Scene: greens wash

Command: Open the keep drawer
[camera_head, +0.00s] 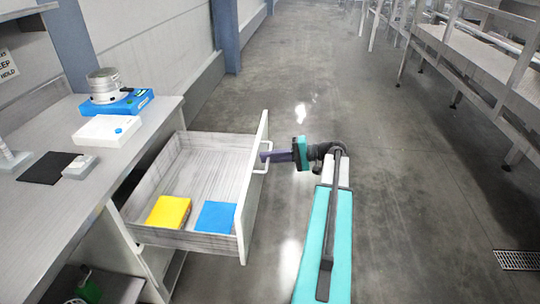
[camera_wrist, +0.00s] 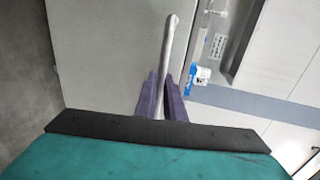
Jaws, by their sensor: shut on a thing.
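The drawer (camera_head: 215,155) under the bench stands pulled far out in the head view, with its inside showing. A yellow block (camera_head: 168,212) and a blue block (camera_head: 214,217) lie flat in its near part. The white bar handle (camera_head: 263,160) is on the drawer's front panel (camera_head: 251,200). My gripper (camera_head: 266,157) is at this handle, reaching in from the right. In the wrist view my gripper (camera_wrist: 163,98) has its two dark purple fingers on either side of the pale handle bar (camera_wrist: 168,50), shut on it. A sign at the upper left partly reads "KEEP" and "HOLD".
On the bench (camera_head: 60,215) stand a blue scale (camera_head: 125,104) with a metal pot, a white box (camera_head: 106,130), a black mat (camera_head: 50,168) and a small white device (camera_head: 79,166). Open floor lies right of the drawer. A metal rack (camera_head: 480,70) stands at right.

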